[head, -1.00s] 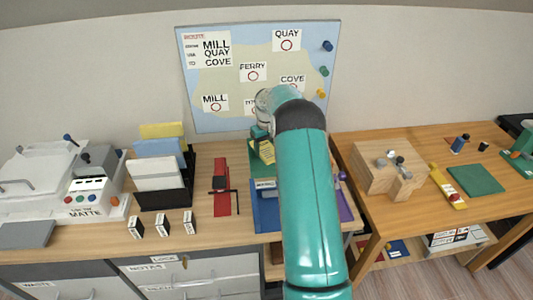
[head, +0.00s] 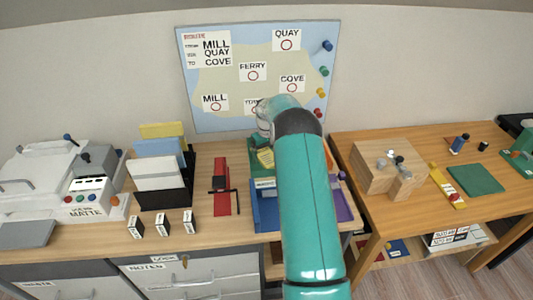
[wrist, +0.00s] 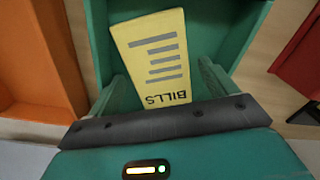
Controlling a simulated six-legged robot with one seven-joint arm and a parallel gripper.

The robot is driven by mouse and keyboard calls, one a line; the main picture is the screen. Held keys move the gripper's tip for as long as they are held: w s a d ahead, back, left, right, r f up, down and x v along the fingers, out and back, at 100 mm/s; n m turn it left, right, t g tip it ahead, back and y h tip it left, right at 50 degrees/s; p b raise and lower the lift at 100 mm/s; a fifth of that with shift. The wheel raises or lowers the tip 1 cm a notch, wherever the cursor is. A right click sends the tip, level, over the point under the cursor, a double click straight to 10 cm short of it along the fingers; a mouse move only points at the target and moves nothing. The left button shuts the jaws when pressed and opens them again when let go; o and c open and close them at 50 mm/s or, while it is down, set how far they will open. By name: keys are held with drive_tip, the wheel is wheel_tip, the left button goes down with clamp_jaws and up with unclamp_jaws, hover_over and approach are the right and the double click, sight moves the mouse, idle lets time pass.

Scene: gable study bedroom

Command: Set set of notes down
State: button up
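The set of notes is a yellow pad marked BILLS (wrist: 152,60). It lies tilted inside a green tray (wrist: 238,50), and a part of it shows in the head view (head: 265,158). My gripper (wrist: 162,72) is over the tray, with its two green fingers spread on either side of the pad's lower end. A gap shows between the pad and the left finger. In the head view my arm hides most of the gripper and part of the tray.
An orange tray (wrist: 40,60) adjoins on the left in the wrist view. A blue tray (head: 266,212) and a purple tray (head: 342,205) stand nearby. A red stapler-like tool (head: 221,185) and a black file rack (head: 165,195) stand left on the desk.

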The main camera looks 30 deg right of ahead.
sight(266, 156)
wheel_tip(266, 156, up, 12)
drive_tip(key=s+a+r+t+h, duration=0.1)
drive_tip(key=s+a+r, duration=0.6)
drive_tip(key=a+r, duration=0.3)
drive_tip(key=s+a+r+t, duration=0.2)
drive_tip(key=s+a+r, duration=0.4)
drive_tip(key=a+r, duration=0.45)
drive_tip(key=s+a+t, duration=0.1)
drive_tip(key=s+a, duration=0.2)
drive_tip(key=s, duration=0.4)
drive_tip(key=s+a+f, duration=0.1)
drive_tip(key=s+a, duration=0.3)
drive_tip(key=s, duration=0.4)
drive_tip(key=s+a+t+y, duration=0.1)
drive_tip(key=s+a, duration=0.3)
drive_tip(key=s, duration=0.4)
drive_tip(key=shift+s+f+n+t, duration=0.25)
drive_tip(key=shift+n+t, duration=0.05)
drive_tip(key=shift+a, duration=0.1)
